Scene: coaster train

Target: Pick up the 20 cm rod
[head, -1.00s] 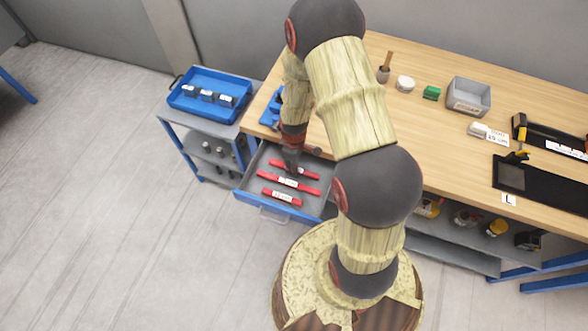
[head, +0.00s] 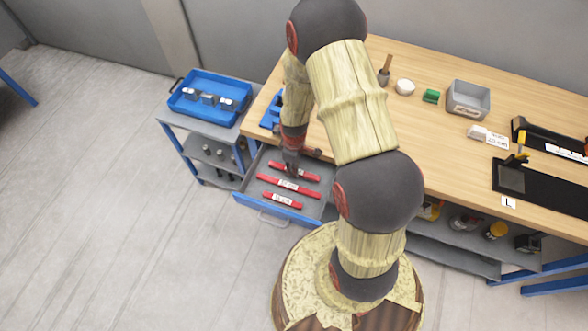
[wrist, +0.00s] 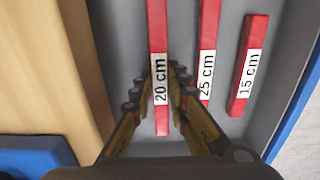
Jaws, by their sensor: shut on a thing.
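The 20 cm rod is a red bar with a white label (wrist: 160,85), lying in the open grey drawer. It is the rod nearest the table in the head view (head: 308,174). My gripper (wrist: 161,72) is shut on this rod near its label, with one finger on each side. In the head view my gripper (head: 291,168) reaches down into the drawer and hides part of the rod. I cannot tell any gap between the rod and the drawer floor.
The 25 cm rod (wrist: 207,40) lies close beside my right finger in the wrist view. The 15 cm rod (wrist: 246,75) lies farther right. The drawer's blue front (head: 265,212) and the wooden tabletop edge (wrist: 60,55) flank my gripper. A blue tray (head: 205,112) stands on a side cart.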

